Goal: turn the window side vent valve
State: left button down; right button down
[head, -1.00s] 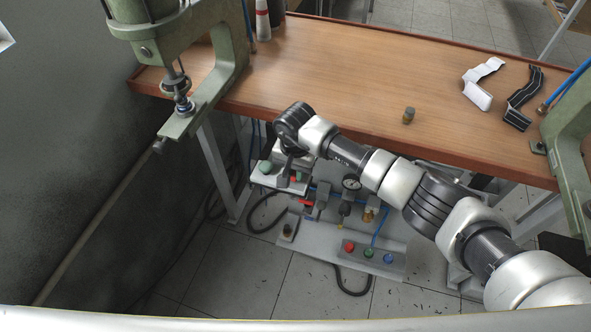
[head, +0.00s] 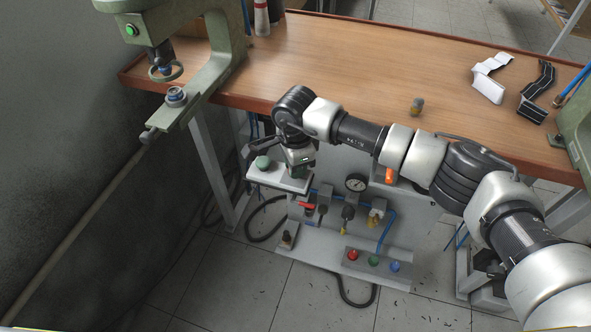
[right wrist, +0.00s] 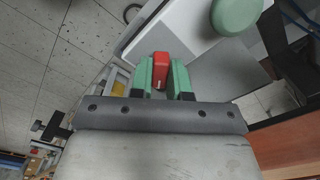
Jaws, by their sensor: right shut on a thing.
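In the right wrist view the green fingers of my right gripper (right wrist: 160,78) are closed around a red valve handle (right wrist: 160,68). The handle stands between the two fingertips, beside the edge of a pale box. In the head view my right gripper (head: 301,168) reaches down at the left end of the grey pneumatic panel, beside the white box with a green button. There it hides the handle it holds. An orange-red handle (head: 389,175) shows at the panel's right side, apart from the gripper. My left gripper is in neither view.
The panel (head: 340,158) carries a gauge (head: 356,183), a smaller red lever (head: 306,206) and coloured buttons. A green press (head: 215,60) stands at left. Floor in front is open.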

jog(key=m+b, duration=0.2)
jog(key=m, duration=0.2)
jog(key=shift+f, duration=0.1)
jog(key=shift+m+b, duration=0.7)
jog(key=shift+m, duration=1.1)
jog(key=c, duration=1.1)
grip_release()
notch_tip(320, 180, up, 11)
jog(key=shift+r+b, duration=0.1)
jog(key=shift+b, duration=0.25)
